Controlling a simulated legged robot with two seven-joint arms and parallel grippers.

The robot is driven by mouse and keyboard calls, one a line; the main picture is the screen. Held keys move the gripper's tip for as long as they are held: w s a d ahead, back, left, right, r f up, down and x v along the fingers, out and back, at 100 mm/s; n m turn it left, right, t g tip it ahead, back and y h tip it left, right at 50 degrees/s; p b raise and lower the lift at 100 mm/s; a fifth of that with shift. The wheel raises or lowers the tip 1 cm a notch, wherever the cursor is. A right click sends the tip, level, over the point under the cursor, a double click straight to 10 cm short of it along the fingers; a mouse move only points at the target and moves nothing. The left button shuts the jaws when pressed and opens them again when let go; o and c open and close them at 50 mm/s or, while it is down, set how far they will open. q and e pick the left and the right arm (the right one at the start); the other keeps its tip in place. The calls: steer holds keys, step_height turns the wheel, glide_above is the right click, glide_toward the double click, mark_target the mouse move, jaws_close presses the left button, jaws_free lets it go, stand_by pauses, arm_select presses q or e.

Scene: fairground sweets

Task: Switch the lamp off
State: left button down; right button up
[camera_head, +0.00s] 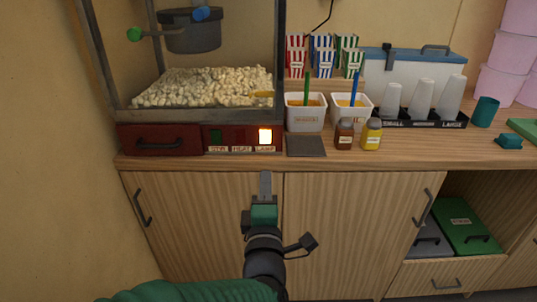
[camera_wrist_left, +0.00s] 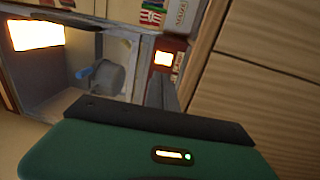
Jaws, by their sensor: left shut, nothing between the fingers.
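The popcorn machine (camera_head: 160,138) stands at the back left of the counter. Its red front panel has several switches, and the one above the "LAMP" label, the lamp switch (camera_head: 265,136), glows bright. The stir and heat switches to its left are dark. My left gripper (camera_head: 265,177) is shut and empty, in front of the counter edge, below the lamp switch in the picture and apart from it. In the left wrist view the lit lamp switch (camera_wrist_left: 163,58) lies just beyond the fingertips. My right gripper is not in view.
Right of the machine are white tubs (camera_head: 305,117) with utensils, a dark mat (camera_head: 306,146), and brown (camera_head: 344,134) and yellow (camera_head: 371,134) jars. Cups (camera_head: 422,95) stand in a black holder further right. Cabinet doors (camera_head: 350,225) are below the counter.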

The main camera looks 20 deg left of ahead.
arm_select(q)
steer(key=shift+a, duration=0.1)
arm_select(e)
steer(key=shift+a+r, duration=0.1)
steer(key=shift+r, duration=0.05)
arm_select(q)
steer(key=b, duration=0.2)
glide_toward(266, 134)
steer(key=x, duration=0.6)
steer(key=shift+w+a+f, duration=0.1)
steer(key=shift+w+a, duration=0.05)
steer(key=shift+w, duration=0.25)
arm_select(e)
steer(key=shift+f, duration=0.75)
